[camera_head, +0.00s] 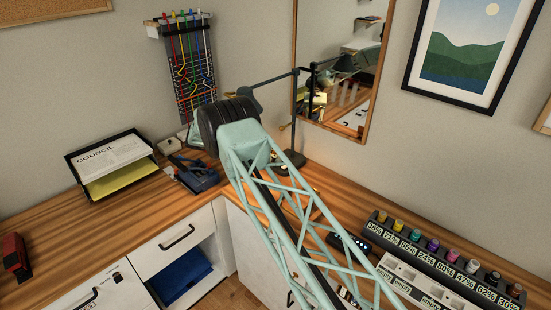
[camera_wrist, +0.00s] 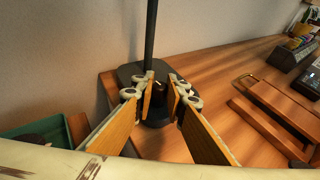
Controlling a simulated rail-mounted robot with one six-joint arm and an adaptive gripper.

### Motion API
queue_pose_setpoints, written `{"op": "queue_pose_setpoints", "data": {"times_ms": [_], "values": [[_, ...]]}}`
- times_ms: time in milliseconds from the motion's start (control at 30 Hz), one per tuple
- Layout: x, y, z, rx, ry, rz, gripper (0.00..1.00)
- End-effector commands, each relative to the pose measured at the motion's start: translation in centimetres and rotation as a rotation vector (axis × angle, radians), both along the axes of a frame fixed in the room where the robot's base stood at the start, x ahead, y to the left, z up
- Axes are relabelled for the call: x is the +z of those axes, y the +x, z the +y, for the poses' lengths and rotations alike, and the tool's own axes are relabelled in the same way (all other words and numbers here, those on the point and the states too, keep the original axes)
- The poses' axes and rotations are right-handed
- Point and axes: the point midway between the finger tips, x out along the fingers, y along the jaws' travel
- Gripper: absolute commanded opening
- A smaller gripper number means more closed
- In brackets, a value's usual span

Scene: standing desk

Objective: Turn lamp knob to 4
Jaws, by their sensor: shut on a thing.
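The desk lamp stands in the corner, with its dark post (camera_head: 299,115) and base (camera_head: 293,158) showing beside my arm in the head view. In the wrist view the post (camera_wrist: 151,35) rises from the dark base (camera_wrist: 130,72). The lamp knob (camera_wrist: 160,92), small, dark and round, sits on the base between my fingers. My gripper (camera_wrist: 161,88) is shut on the knob, one finger on each side. A small light mark shows at the knob's top; its dial numbers cannot be read. My arm hides the gripper and the knob in the head view.
A rack of coloured bottles (camera_head: 445,255) stands on the right desk. A paper tray (camera_head: 112,164) and a blue tool (camera_head: 190,174) lie on the left desk. In the wrist view, a green bin (camera_wrist: 40,133) is at left and a wooden frame (camera_wrist: 270,105) at right.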

Motion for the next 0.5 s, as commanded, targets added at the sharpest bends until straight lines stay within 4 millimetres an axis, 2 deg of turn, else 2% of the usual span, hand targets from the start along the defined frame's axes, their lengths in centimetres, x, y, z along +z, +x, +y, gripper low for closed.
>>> {"op": "queue_pose_setpoints", "data": {"times_ms": [500], "values": [[-0.17,0.05,-0.06,-0.127,0.0,-0.001,0.02]]}}
